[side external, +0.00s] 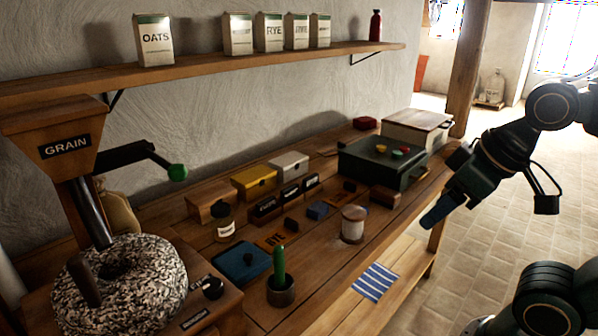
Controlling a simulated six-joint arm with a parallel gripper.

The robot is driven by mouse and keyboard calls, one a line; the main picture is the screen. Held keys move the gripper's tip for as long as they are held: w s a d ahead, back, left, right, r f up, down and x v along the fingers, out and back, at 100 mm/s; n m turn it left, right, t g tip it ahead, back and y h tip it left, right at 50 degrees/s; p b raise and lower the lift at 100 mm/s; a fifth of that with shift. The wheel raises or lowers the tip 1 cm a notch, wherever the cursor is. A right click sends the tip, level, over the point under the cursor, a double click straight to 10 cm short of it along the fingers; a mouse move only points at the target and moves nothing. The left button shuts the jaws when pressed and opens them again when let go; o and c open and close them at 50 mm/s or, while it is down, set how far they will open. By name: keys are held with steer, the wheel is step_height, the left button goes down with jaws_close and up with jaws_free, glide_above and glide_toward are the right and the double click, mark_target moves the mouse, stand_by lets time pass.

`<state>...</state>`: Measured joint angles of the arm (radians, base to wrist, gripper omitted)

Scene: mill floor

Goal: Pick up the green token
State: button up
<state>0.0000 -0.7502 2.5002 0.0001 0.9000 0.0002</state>
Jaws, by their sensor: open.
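A small green token (405,150) lies on top of a dark green box (370,172) toward the back right of the bench. A red token (397,153) sits right beside it, and a yellow token (381,148) is a little to the left on the same lid. My gripper (432,220) hangs in from the right, beyond the bench's right edge, pointing down and left. It is apart from the box and tokens, lower in the picture and to their right. It is open and I see nothing in it, though its two fingers overlap from this side.
A pale box with a wooden lid (418,122) stands behind the green box. A brown block (385,196) and a lidded jar (352,225) stand in front. A striped cloth (375,281) lies near the front edge. A shelf (210,70) runs above the bench's left part.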

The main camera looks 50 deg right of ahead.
steer(key=shift+o, duration=0.6)
steer(key=w+d+r+m+h, duration=0.1)
steer(key=w+d+r, duration=0.3)
steer(key=w, duration=0.3)
steer(key=w+d+r+m, duration=0.2)
steer(key=w+d+r, duration=0.2)
steer(key=w, duration=0.3)
steer(key=w+d+m+g+h, duration=0.1)
steer(key=w+d+m, duration=0.1)
steer(key=w+d, duration=0.9)
steer(key=w+d+f+m, duration=0.1)
steer(key=d+f, duration=0.2)
steer(key=d, duration=0.7)
steer(key=d+f+m+g, duration=0.1)
steer(key=d+f, duration=0.3)
steer(key=d, duration=0.6)
steer(key=w+d+f+m+h, duration=0.1)
steer(key=d+f, duration=0.3)
steer(key=d, duration=0.6)
steer(key=shift+w+d+f+m, duration=0.15)
steer(key=shift+w+d+m, duration=0.25)
steer(key=shift+m, duration=0.1)
steer(key=shift+f, duration=0.1)
